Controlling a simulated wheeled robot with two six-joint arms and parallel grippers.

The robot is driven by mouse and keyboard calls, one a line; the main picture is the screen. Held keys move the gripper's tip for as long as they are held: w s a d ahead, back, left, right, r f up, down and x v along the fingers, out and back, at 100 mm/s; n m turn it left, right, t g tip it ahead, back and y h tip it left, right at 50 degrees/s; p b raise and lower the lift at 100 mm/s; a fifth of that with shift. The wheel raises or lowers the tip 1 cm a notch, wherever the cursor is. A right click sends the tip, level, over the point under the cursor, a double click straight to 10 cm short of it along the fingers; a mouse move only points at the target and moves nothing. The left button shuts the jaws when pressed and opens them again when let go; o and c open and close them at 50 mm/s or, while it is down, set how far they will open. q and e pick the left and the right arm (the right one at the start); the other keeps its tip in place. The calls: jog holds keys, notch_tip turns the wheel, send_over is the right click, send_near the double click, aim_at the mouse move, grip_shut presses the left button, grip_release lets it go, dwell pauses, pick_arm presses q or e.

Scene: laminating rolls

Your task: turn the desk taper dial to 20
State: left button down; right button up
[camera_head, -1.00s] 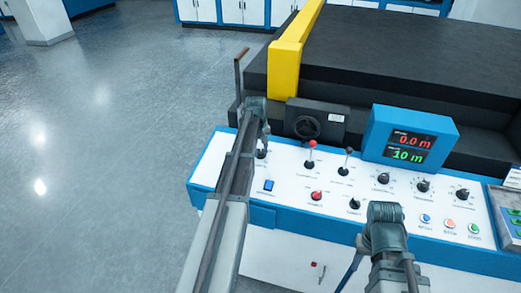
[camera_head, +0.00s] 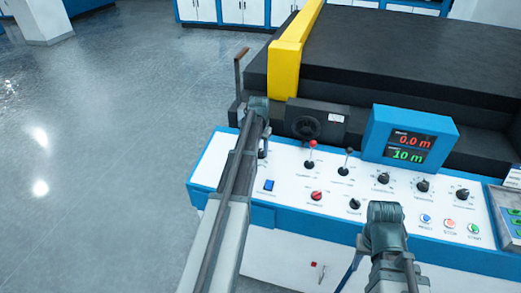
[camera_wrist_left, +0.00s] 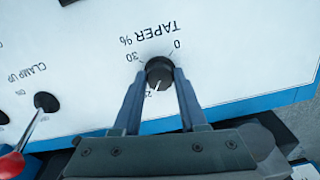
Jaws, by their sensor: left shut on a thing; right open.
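The taper dial (camera_wrist_left: 158,68) is a round black knob with a white pointer line, on the white panel labelled "TAPER %". In the left wrist view its pointer aims toward the picture's bottom, at a partly hidden number beginning with 2. The marks 0 and 30 are readable. My left gripper (camera_wrist_left: 160,76) is shut on the dial, one finger on each side. In the head view my left gripper (camera_head: 265,143) mostly covers the dial. My right gripper (camera_head: 351,264) is open and hangs in front of the desk's front edge, away from the dial.
A red-tipped lever (camera_head: 311,154) and a black-tipped lever (camera_head: 346,160) stand right of the dial. A blue button (camera_head: 269,185), other knobs and a blue display (camera_head: 410,140) reading 0.0 m and 10 m share the desk.

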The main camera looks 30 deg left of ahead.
pick_arm(q)
jog(key=shift+m, duration=0.6)
jog(key=shift+c, duration=2.2)
grip_release()
notch_tip(320, 180, up, 14)
jog(key=s+p, duration=0.1)
jog(key=p, duration=1.2)
jog(key=shift+s+d+p, duration=0.3)
jog(key=shift+p, duration=0.1)
jog(key=shift+f, duration=0.2)
